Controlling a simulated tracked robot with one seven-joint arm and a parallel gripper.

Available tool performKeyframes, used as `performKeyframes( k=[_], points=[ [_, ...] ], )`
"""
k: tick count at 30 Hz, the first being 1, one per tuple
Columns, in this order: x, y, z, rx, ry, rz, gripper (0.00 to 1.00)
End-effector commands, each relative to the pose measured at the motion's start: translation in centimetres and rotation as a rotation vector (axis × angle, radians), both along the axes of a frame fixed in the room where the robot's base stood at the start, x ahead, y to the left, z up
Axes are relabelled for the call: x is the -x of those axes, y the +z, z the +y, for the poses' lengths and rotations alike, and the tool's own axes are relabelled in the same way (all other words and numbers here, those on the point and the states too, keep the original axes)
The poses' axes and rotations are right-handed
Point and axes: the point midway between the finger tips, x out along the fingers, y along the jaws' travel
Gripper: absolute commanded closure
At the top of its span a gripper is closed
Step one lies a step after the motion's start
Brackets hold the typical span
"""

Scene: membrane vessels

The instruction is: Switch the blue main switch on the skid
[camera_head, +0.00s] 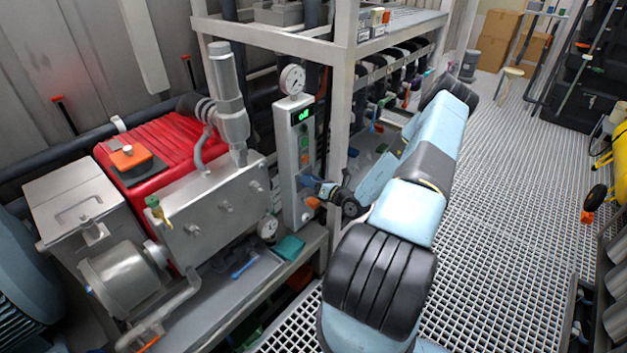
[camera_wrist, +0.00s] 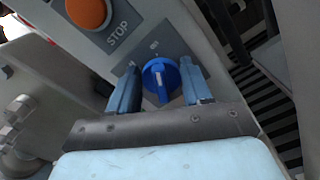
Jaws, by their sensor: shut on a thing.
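The blue main switch (camera_wrist: 160,76) is a round rotary knob with a white mark on its face, on a grey plate of the panel. In the wrist view it sits between the two blue fingers of my gripper (camera_wrist: 159,84), which are shut on it from both sides. Small lettering shows on the plate above the knob, too small to read. In the head view my gripper (camera_head: 313,187) is at the lower part of the upright control panel (camera_head: 288,175); the knob is largely hidden there by the fingers.
An orange STOP button (camera_wrist: 87,13) is close to the switch on the same panel. The panel has a green-lit display (camera_head: 300,116). A white frame post (camera_head: 340,130) stands just right of the panel. A red machine (camera_head: 160,150) is left. The grating floor (camera_head: 490,190) is open.

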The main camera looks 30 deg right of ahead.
Motion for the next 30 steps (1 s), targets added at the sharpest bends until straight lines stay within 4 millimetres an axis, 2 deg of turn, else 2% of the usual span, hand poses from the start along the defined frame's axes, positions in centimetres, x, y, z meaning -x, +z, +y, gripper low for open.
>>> performKeyframes(
  k=[1, 5, 6, 13, 23, 26, 30],
  points=[
    [-0.1, 0.0, -0.8, 0.006, -0.014, -0.002, 0.82],
    [-0.1, 0.0, -0.8, 0.007, -0.015, -0.002, 0.82],
    [-0.1, 0.0, -0.8, 0.007, -0.015, -0.002, 0.48],
    [-0.1, 0.0, -0.5, 0.005, -0.009, -0.002, 0.26],
    [0.4, 0.0, -0.4, 0.002, -0.004, 0.0, 0.26],
    [1.3, 0.0, -0.8, 0.002, -0.007, 0.0, 0.26],
    [3.6, -0.1, -1.7, 0.003, -0.007, 0.001, 0.26]
  ],
)
